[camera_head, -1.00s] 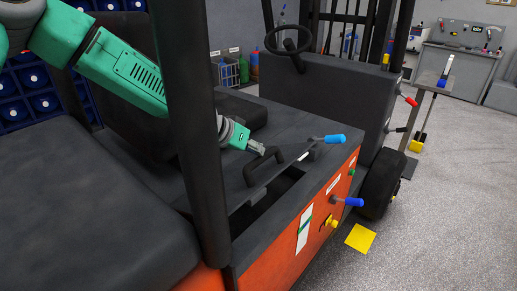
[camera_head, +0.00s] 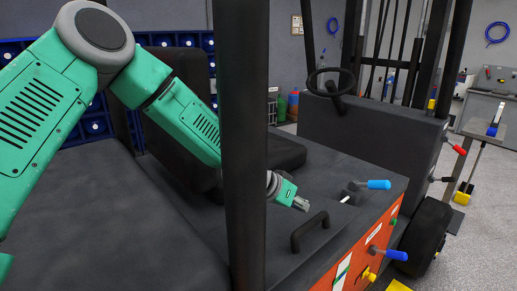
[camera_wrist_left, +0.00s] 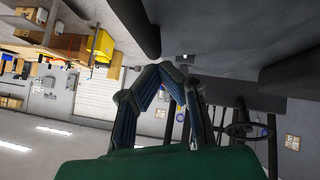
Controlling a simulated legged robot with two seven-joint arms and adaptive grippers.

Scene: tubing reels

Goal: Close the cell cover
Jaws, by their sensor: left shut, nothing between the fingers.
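The cell cover (camera_head: 285,235) is a dark panel in the top of the orange-sided truck body, with a black bar handle (camera_head: 310,231) near its front edge. In the head view it looks about level with the deck around it, and no dark gap shows beside the handle. The dark post hides its left part. My left gripper (camera_head: 301,204) is shut and empty, a little behind and above the handle, apparently clear of it. In the left wrist view the fingers (camera_wrist_left: 165,70) meet at their tips with nothing between them. My right gripper is not in view.
A thick dark post (camera_head: 243,150) stands in front of my left arm. A blue-tipped lever (camera_head: 378,184) rises right of the handle, with another blue knob (camera_head: 396,255) on the orange side. The seat (camera_head: 282,152) lies behind the gripper; a steering wheel (camera_head: 331,82) is beyond.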

